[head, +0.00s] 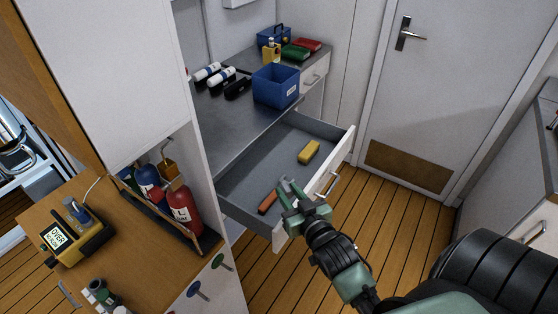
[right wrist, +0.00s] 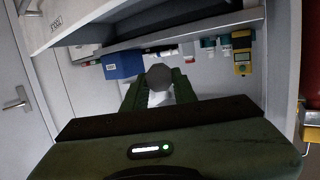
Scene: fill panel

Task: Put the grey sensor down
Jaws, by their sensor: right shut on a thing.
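My right gripper (head: 290,195) is over the front left part of an open drawer (head: 248,182), near its white front panel. It is shut on the grey sensor, a round grey piece (right wrist: 159,77) between the two green fingers (right wrist: 160,92) in the right wrist view. In the head view only a small grey part of the sensor (head: 284,184) shows at the fingertips. I cannot tell whether it touches the drawer. My left gripper is not in view.
In the drawer lie a yellow block (head: 309,152) and an orange-handled tool (head: 267,202); its middle is free. A blue bin (head: 276,86), bottles and black items stand on the grey counter above. A wooden-topped cabinet (head: 130,270) with a yellow meter (head: 78,237) is at left.

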